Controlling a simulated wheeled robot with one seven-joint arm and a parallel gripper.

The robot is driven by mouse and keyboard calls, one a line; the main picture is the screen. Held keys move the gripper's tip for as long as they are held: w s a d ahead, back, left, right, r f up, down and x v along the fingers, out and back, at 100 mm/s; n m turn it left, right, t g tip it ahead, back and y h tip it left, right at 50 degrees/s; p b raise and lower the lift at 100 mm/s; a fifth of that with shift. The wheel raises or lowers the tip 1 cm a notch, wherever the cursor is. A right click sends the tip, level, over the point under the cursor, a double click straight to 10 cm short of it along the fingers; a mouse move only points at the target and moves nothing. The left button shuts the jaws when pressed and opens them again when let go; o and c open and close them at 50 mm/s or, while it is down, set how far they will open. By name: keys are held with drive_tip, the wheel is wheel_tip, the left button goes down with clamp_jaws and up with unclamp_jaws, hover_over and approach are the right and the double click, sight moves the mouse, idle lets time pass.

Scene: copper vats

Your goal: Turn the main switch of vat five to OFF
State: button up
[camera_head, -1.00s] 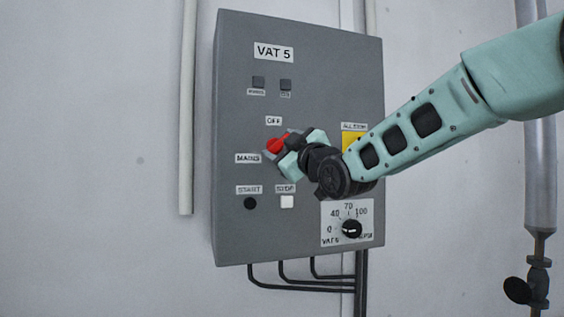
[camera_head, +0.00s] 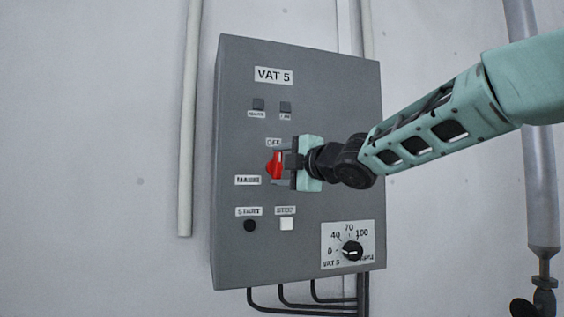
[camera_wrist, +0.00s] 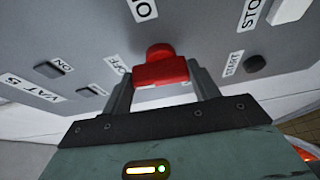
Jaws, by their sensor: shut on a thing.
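The grey VAT 5 control box (camera_head: 235,120) hangs on the wall. Its red main switch handle (camera_head: 275,166) stands about upright in the head view, its upper end just under the OFF label (camera_head: 272,142). My gripper (camera_head: 283,165) reaches in from the right and is shut on this handle. The wrist view shows the red handle (camera_wrist: 160,73) between my two gripper fingers (camera_wrist: 161,85), with the OFF label (camera_wrist: 117,64) to its left and an ON label (camera_wrist: 142,9) above. My fingers cover part of the switch plate in the head view.
Below the switch are a black START button (camera_head: 250,226) and a white STOP button (camera_head: 287,224). A dial (camera_head: 352,250) is at the lower right. Two small dark buttons (camera_head: 272,106) sit above. Cables (camera_head: 300,308) leave the box's underside. Pipes (camera_head: 189,120) run beside it.

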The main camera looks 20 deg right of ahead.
drive_tip(key=shift+n, duration=0.3)
idle(0.4)
drive_tip(key=o, duration=1)
drive_tip(key=p+v, duration=0.1)
drive_tip(key=v, duration=0.3)
drive_tip(key=p+v, duration=0.1)
drive_tip(key=v, duration=0.7)
drive_tip(key=shift+s+r+p, duration=0.15)
drive_tip(key=shift+r+p, duration=0.15)
drive_tip(key=shift+p, duration=0.1)
drive_tip(key=p+v, duration=0.5)
drive_tip(key=p, duration=0.6)
drive_tip(key=shift+d+f+p, duration=0.1)
drive_tip(key=shift+f+p, duration=0.05)
drive_tip(key=shift+p, duration=0.15)
